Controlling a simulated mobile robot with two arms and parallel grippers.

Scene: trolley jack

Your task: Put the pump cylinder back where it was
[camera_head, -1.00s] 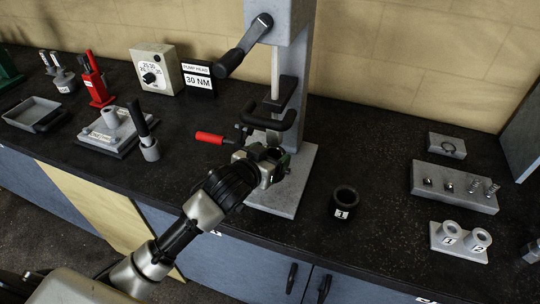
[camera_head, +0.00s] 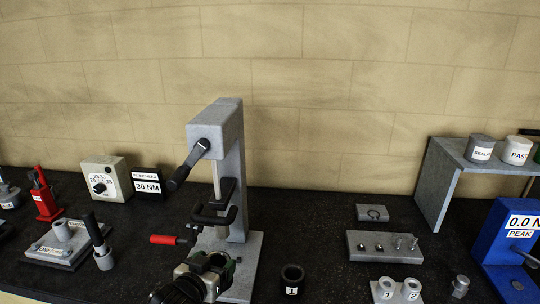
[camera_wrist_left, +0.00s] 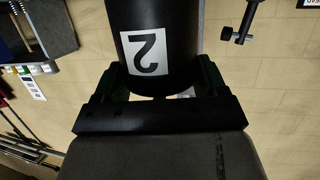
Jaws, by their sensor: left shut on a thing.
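My left gripper (camera_head: 205,277) is at the bottom of the head view, in front of the grey press (camera_head: 234,185) and partly over its base. It is shut on a dark hollow cylinder (camera_head: 209,261), whose open top shows there. In the left wrist view this black cylinder (camera_wrist_left: 180,22) sits between the fingers and bears a white label with a 2. A similar black cylinder marked 1 (camera_head: 292,280) stands upright on the bench, right of the press. I cannot tell whether the held cylinder touches the press base. My right gripper is not in view.
A red-handled lever (camera_head: 164,239) sticks out left of the press. A plate with small parts (camera_head: 384,245) and a block with sleeves marked 1 and 2 (camera_head: 397,291) lie right. A blue gauge (camera_head: 509,245) stands far right. The black bench (camera_head: 315,220) is clear behind cylinder 1.

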